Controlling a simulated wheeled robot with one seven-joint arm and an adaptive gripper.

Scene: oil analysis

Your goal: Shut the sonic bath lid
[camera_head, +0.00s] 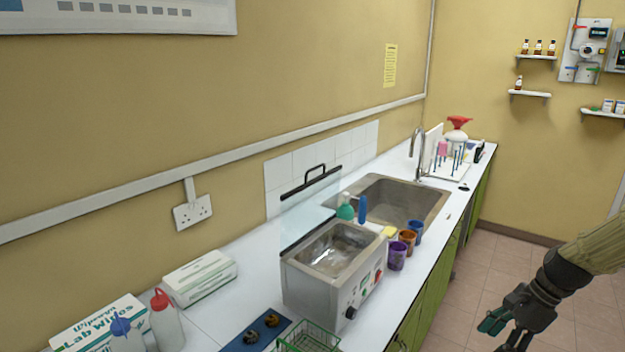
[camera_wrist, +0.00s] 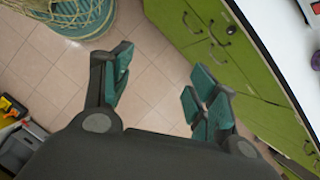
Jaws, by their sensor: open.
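The sonic bath (camera_head: 335,275) is a steel box with a knob and a red switch on its front, standing on the white counter. Its lid (camera_head: 311,205) is a clear panel with a dark edge and a black handle (camera_head: 315,173) on top. The lid stands raised at the back of the bath, so the basin is open. My gripper (camera_head: 497,333) is at the lower right, over the floor and well apart from the bath. In the wrist view my gripper (camera_wrist: 158,92) has its teal-padded fingers spread, with nothing between them.
Purple, brown and blue cups (camera_head: 397,256) stand right of the bath, beside a sink (camera_head: 400,200) with a tall tap. A green wire basket (camera_head: 308,338) and wipes boxes (camera_head: 199,277) are at the front left. Green cabinets (camera_wrist: 240,60) run under the counter.

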